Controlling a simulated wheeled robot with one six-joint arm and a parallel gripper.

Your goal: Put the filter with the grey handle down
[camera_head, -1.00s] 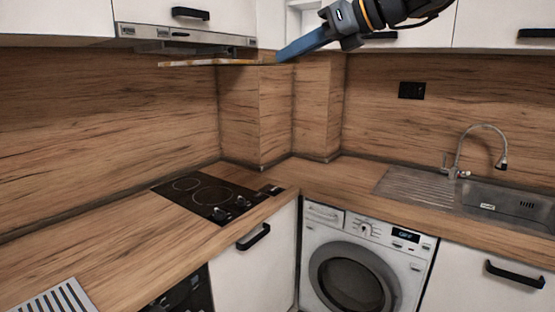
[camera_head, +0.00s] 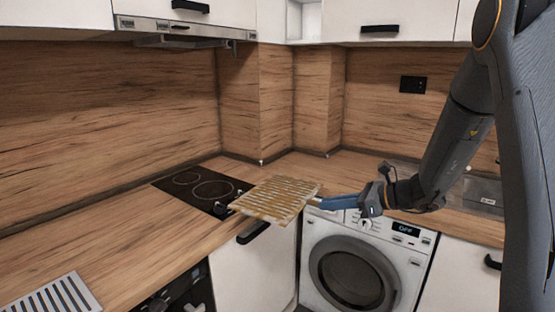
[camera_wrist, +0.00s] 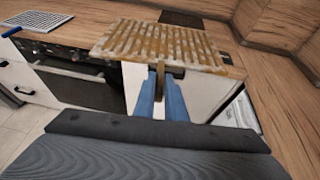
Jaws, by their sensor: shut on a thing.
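My gripper (camera_head: 322,203) has blue fingers and is shut on the handle of a flat, slatted filter. The filter (camera_head: 275,197) is stained yellow-brown and held out roughly level. In the head view it appears across the counter's front edge, by the hob's right side; its exact height above the counter I cannot tell. In the wrist view the filter (camera_wrist: 160,42) extends ahead of my fingers (camera_wrist: 159,88), with a narrow brownish handle between them; no grey shows clearly on it. A second slatted panel, pale grey and clean, (camera_head: 58,298) lies on the counter at the lower left.
The black hob (camera_head: 195,188) is set in the wooden counter (camera_head: 130,240), which is clear between hob and pale panel. The range hood (camera_head: 185,30) is above. A washing machine (camera_head: 355,270) stands below the counter. My arm covers much of the sink.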

